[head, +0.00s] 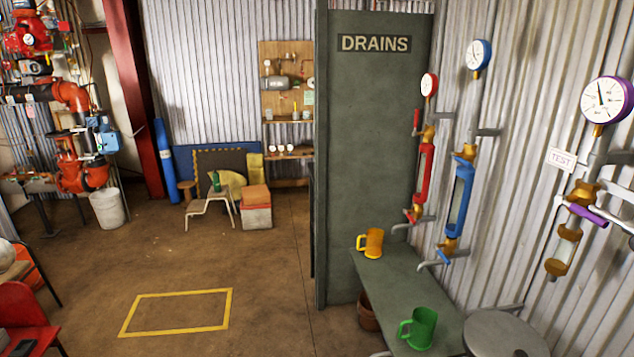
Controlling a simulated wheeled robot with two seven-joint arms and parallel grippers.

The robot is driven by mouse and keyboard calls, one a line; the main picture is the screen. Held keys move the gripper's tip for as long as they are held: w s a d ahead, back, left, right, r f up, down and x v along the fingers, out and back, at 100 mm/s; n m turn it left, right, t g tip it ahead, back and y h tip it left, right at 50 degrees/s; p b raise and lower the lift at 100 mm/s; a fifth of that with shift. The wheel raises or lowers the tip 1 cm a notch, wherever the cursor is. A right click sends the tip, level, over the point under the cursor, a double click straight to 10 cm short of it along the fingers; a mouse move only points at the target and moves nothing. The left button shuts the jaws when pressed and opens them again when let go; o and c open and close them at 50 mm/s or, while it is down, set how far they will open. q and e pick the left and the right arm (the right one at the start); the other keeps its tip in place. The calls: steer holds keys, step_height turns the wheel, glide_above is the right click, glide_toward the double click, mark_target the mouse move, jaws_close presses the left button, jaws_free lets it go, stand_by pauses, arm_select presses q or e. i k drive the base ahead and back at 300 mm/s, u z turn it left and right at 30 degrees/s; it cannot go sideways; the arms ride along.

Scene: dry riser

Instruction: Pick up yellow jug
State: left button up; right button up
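The yellow jug (371,243) stands upright on the far end of a grey-green bench (408,283), close to the dark green panel marked DRAINS. Its handle points left. A green jug (420,328) stands nearer on the same bench, its handle also to the left. Neither of my grippers shows in the head view.
Gauges and red, blue and purple-handled pipes (455,205) stick out from the corrugated wall above the bench. A round grey stool (503,333) stands at the bench's near right. The panel (372,150) rises behind the bench. The floor at left, around a yellow outline (178,312), is clear.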

mark_target(370, 243)
steer(key=u, duration=0.55)
steer(key=i, duration=1.95)
steer(key=z, duration=0.4)
steer(key=i, duration=1.85)
steer(key=z, duration=1)
steer(key=i, duration=0.3)
steer(key=z, duration=0.25)
